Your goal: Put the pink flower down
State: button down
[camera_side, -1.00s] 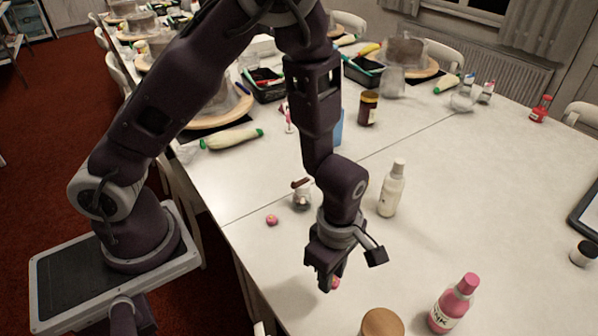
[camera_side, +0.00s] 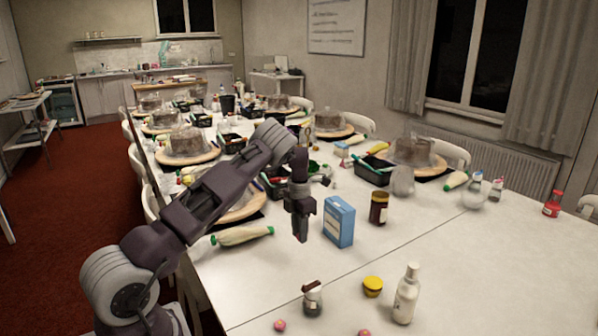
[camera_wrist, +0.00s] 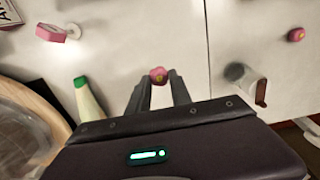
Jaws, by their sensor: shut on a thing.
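My gripper (camera_side: 300,232) hangs fingers down over the table, between the green-capped piping bag and the blue box in the side view. In the wrist view a pink flower (camera_wrist: 158,75) with a yellowish centre sits between the fingertips. The gripper is shut on it. The flower is hidden by the fingers in the side view. Other small pink flowers lie on the table at the near edge of the side view, one at the left (camera_side: 280,325) and one partly cut off (camera_side: 364,333). One also shows at the upper right of the wrist view (camera_wrist: 296,34).
The blue box (camera_side: 339,221) and a dark jar (camera_side: 379,208) stand right of my gripper. The piping bag (camera_side: 242,235) lies to its left. A lidded glass jar (camera_side: 312,299), yellow-lidded pot (camera_side: 372,287) and white bottle (camera_side: 406,294) stand nearer. The right tabletop is mostly bare.

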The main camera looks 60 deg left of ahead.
aim_at(298, 265)
jog(key=f, duration=1)
jog(key=shift+s+a, duration=0.1)
jog(key=shift+a, duration=0.25)
jog(key=c, duration=1.2)
grip_release()
jog(key=shift+f, duration=0.1)
jog(key=shift+o, duration=0.2)
